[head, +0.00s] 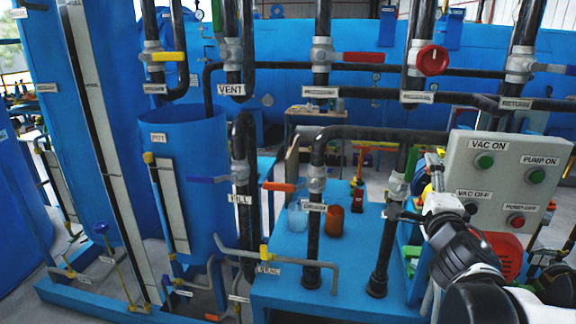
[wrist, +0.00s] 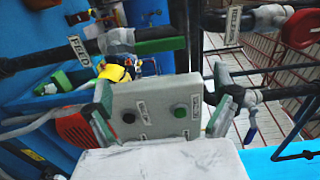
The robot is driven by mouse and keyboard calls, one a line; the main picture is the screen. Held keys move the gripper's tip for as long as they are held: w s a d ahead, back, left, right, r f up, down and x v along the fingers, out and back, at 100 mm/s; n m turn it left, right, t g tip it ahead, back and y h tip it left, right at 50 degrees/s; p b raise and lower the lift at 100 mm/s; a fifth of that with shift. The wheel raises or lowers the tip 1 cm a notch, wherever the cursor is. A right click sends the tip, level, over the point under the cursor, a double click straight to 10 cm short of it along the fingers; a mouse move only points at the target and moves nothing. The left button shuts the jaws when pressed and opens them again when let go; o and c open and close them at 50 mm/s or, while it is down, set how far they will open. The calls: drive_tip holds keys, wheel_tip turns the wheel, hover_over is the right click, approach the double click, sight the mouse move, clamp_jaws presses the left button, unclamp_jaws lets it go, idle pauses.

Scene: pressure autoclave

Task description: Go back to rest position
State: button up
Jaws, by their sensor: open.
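My gripper shows in the wrist view (wrist: 161,82) with its two fingers spread wide apart and nothing between their tips. In the head view the end of my arm (head: 437,205) is at the lower right, in front of the lower left side of the grey control box (head: 508,193). The box also shows in the wrist view (wrist: 158,92), framed between the fingers beyond them. I cannot tell the exact gap between fingers and box. In the head view the fingers are small and partly hard to make out.
Black vertical pipes (head: 312,240) and valves stand left of my arm. An orange-handled valve (head: 280,186) and a red handwheel (head: 431,60) stick out. A blue table (head: 275,290) holds a clear beaker (head: 297,217) and an orange-brown container (head: 334,221). A blue tank (head: 190,200) stands left.

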drive_tip(key=s+a+f+n+g+y, duration=0.2)
drive_tip(key=s+a+f+n+g, duration=0.3)
drive_tip(key=s+a+n, duration=0.2)
drive_tip(key=s+a+f+n+g+y, duration=0.3)
drive_tip(key=s+a+f+n+g, duration=0.2)
drive_tip(key=s+n, duration=0.6)
drive_tip(key=a+f+n, duration=0.1)
drive_tip(key=a+n, duration=0.1)
drive_tip(key=n, duration=0.1)
drive_tip(key=shift+s+a+f, duration=0.25)
drive_tip(key=shift+s+a, duration=0.1)
drive_tip(key=shift+a, duration=0.05)
